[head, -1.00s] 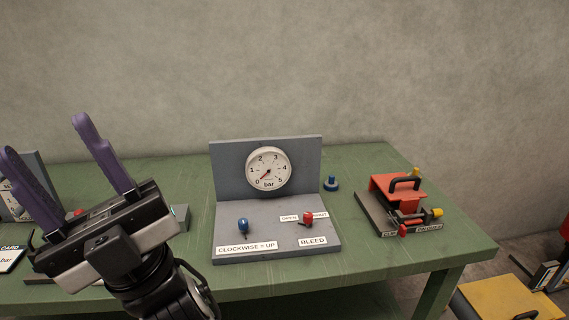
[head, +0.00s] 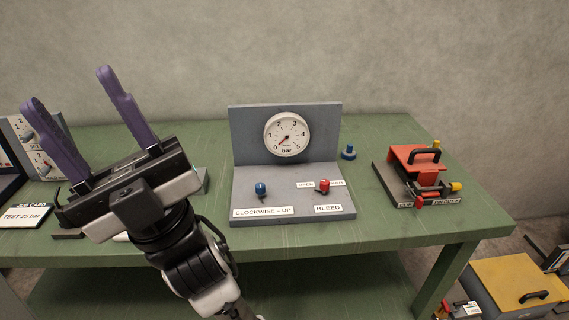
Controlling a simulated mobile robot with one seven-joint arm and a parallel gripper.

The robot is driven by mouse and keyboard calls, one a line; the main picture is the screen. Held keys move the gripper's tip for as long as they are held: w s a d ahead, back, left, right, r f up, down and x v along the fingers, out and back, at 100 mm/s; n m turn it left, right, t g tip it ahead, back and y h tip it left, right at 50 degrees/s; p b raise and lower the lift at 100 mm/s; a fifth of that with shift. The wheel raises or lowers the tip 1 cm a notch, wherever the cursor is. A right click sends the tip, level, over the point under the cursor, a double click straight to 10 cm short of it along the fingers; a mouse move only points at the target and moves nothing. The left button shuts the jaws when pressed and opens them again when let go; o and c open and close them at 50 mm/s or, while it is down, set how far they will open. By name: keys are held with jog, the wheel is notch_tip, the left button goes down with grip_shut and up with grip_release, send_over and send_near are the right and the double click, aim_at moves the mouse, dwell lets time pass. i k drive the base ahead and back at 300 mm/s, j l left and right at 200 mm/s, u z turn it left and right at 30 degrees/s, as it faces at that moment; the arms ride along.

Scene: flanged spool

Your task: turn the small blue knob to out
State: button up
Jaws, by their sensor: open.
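A small blue knob (head: 260,188) stands on the base of a grey gauge panel (head: 290,208), above a label reading "CLOCKWISE = UP". A second blue knob-like piece (head: 348,152) stands on the table just right of the panel. No label reading "out" is legible. My gripper (head: 68,90) is at the left with its two purple fingers spread wide, pointing up in the picture. It is open and empty, left of the panel and apart from both blue pieces.
The panel carries a bar gauge (head: 287,135) with its needle near 0 and a red knob (head: 324,185) labelled "BLEED". A red clamp fixture (head: 415,160) sits at the right of the green table (head: 400,232). A job card (head: 25,218) and another panel stand at the left.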

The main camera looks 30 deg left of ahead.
aim_at(260, 187)
jog(key=k+j+u, duration=0.1)
jog(key=j+u, duration=0.4)
jog(key=u, duration=0.2)
jog(key=k+j+u, duration=0.1)
jog(key=j+u, duration=0.25)
